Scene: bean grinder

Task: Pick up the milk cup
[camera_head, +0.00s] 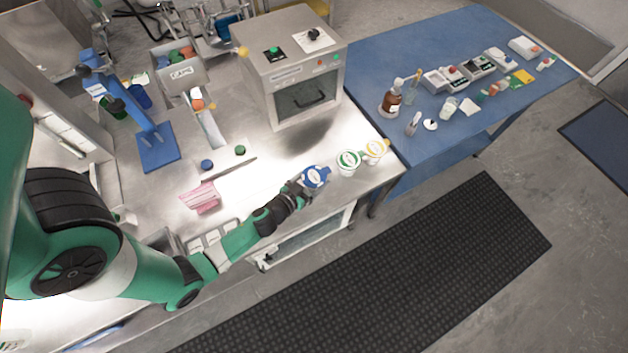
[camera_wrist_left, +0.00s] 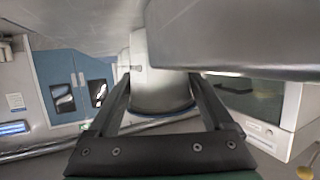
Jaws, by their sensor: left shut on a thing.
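Three white cups stand in a row near the front right of the steel counter: a blue-topped cup (camera_head: 316,176), a green-topped cup (camera_head: 348,162) and a yellow-topped cup (camera_head: 376,149). Their labels are too small to read, so I cannot tell which is labelled milk. My left gripper (camera_head: 303,183) is at the blue-topped cup. In the left wrist view its two fingers (camera_wrist_left: 161,82) are shut on either side of this white cup (camera_wrist_left: 160,92). I cannot tell whether the cup is off the counter. My right gripper is out of view.
A steel oven-like machine (camera_head: 299,82) stands behind the cups. A thin dark stick (camera_head: 229,170), a blue cap (camera_head: 207,164), a green cap (camera_head: 240,150) and a pink striped cloth (camera_head: 200,197) lie to the left. A blue table (camera_head: 440,60) with several items is at the right.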

